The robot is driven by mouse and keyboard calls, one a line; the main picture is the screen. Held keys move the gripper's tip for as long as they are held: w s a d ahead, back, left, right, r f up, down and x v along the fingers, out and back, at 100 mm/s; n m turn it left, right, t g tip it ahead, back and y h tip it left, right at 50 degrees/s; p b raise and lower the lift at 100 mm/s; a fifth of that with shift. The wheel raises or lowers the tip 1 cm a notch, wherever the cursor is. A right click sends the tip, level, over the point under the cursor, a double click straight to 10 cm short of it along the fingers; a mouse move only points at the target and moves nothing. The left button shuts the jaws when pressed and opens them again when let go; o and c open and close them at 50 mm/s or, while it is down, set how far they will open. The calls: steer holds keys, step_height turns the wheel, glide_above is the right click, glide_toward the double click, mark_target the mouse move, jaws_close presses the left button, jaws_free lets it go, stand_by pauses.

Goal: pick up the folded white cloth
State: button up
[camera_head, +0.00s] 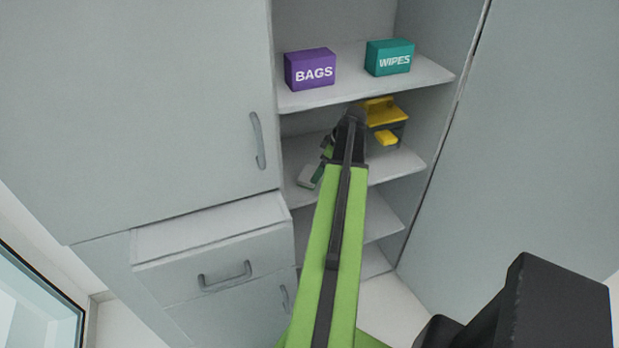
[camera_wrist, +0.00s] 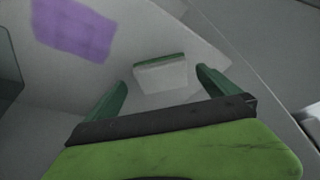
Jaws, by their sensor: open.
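A pale folded-looking piece with a green edge (camera_wrist: 161,76) lies on a grey shelf in the wrist view, ahead of and between my fingertips. It looks like the folded white cloth, but the picture is too blurred to be sure. In the head view my arm hides most of the gripper.
A purple BAGS box (camera_head: 310,70) and a teal WIPES box (camera_head: 389,57) stand on the upper shelf (camera_head: 425,73). A yellow and grey thing (camera_head: 383,112) is right of my arm on the second shelf. A drawer (camera_head: 215,245) juts out at lower left.

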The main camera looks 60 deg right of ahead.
mark_target(311, 174)
steer(key=shift+w+a, duration=0.1)
steer(key=shift+w, duration=0.7)
steer(key=b+x, duration=0.5)
steer(key=shift+w+f, duration=0.2)
steer(key=shift+f, duration=0.05)
steer(key=shift+r, duration=0.25)
steer(key=c, duration=1.2)
steer(key=shift+r+p, duration=0.65)
steer(key=shift+p, duration=0.2)
steer(key=shift+c, duration=0.2)
step_height(311, 174, up, 3)
steer(key=p, duration=0.3)
steer(key=shift+r, duration=0.1)
steer(key=s+d, duration=0.2)
steer(key=s, duration=1.5)
steer(key=shift+s+d+f+b, duration=0.3)
steer(key=shift+s+f+b, duration=0.1)
steer(key=shift+f, duration=0.1)
steer(key=shift+w, duration=0.1)
